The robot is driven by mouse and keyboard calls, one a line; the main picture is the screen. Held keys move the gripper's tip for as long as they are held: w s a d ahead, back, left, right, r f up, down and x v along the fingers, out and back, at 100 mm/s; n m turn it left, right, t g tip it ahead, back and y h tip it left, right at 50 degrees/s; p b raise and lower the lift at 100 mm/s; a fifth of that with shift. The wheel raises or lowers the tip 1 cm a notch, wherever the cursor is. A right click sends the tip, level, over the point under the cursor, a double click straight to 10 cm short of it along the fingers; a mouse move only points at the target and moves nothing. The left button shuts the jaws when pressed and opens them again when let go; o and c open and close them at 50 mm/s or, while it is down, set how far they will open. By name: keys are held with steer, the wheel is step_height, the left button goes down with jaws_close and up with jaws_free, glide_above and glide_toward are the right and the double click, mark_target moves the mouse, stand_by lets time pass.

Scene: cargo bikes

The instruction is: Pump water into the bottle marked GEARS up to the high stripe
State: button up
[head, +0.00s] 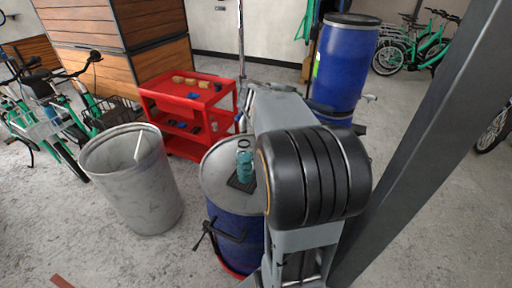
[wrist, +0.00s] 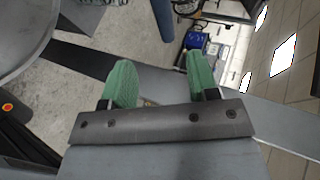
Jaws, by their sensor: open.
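A teal, see-through bottle (head: 244,165) stands upright on a dark mat on the grey lid (head: 216,180) of a blue drum (head: 228,228). Its marking, stripes and water level are too small to read. A taller blue drum (head: 341,70) with a black lid stands behind my arm; small fittings show near its base, partly hidden. I cannot make out a pump for certain. My gripper (wrist: 161,82) shows in the wrist view, its two green fingers wide apart with nothing between them. In the head view my arm hides it.
A grey bin (head: 135,180) stands left of the bottle's drum. A red cart (head: 187,105) with small items is behind. A black clamp-like part (head: 213,236) juts from the near drum. Bicycles (head: 415,45) stand at the back right; open floor lies front left.

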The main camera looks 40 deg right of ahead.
stand_by(0.4)
steer(key=m+t+h+b, duration=0.1)
steer(key=m+h+b, duration=0.1)
steer(key=h+b, duration=0.45)
glide_toward(309, 107)
steer(key=shift+y, duration=0.95)
steer(key=d, duration=0.4)
steer(key=d+r, duration=0.1)
steer(key=d, duration=0.6)
steer(key=shift+w+d+r, duration=0.25)
steer(key=shift+w+d, duration=0.15)
jaws_close()
